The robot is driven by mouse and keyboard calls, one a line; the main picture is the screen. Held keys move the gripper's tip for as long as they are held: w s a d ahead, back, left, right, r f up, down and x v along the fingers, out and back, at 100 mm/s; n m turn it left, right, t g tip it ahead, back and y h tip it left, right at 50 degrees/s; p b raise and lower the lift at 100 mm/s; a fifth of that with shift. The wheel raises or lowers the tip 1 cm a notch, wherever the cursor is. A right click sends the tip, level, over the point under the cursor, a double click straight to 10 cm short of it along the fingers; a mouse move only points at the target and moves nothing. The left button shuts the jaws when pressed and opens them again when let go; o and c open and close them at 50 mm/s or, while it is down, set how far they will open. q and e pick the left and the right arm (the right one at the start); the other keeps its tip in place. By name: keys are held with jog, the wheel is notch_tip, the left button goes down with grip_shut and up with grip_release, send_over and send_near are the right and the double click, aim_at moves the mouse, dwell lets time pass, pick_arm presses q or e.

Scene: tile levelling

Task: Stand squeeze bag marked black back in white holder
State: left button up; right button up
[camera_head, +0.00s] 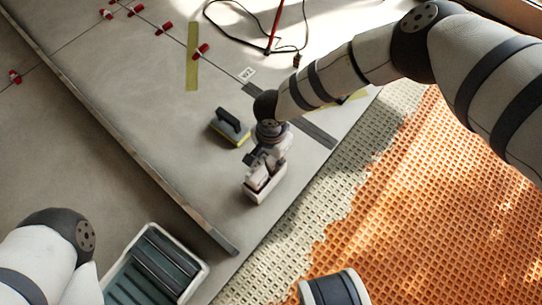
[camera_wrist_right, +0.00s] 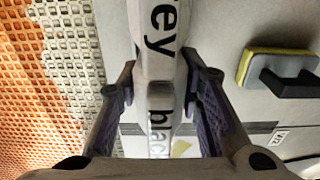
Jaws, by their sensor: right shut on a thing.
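My right gripper (camera_head: 266,166) reaches down to a white holder (camera_head: 257,196) on the grey tiled floor. In the right wrist view its two fingers (camera_wrist_right: 162,88) are closed on either side of the pale squeeze bag marked black (camera_wrist_right: 160,125). The word "black" reads lengthwise on it. A larger white surface (camera_wrist_right: 158,45) beyond the fingertips carries lettering ending in "ey". The gripper hides much of the bag in the head view, and I cannot tell how far the bag sits in the holder. My left gripper is out of view.
A black-handled yellow sponge float (camera_head: 230,128) lies left of the holder. A grey tub (camera_head: 196,284) stands at the front. Orange matting (camera_head: 440,190) covers the right side. Red clips (camera_head: 200,51), yellow tape (camera_head: 192,60) and a cable lie farther back.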

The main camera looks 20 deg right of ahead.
jog(key=shift+f, duration=0.15)
jog(key=o, duration=1)
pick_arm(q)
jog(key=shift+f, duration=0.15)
pick_arm(e)
jog(key=shift+o, duration=0.2)
pick_arm(q)
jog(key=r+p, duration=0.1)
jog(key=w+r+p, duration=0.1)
jog(key=p, duration=0.1)
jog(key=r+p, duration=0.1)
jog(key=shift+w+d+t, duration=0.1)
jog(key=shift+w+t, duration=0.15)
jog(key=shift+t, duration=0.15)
pick_arm(e)
notch_tip(320, 180, up, 12)
jog(key=shift+r, duration=0.2)
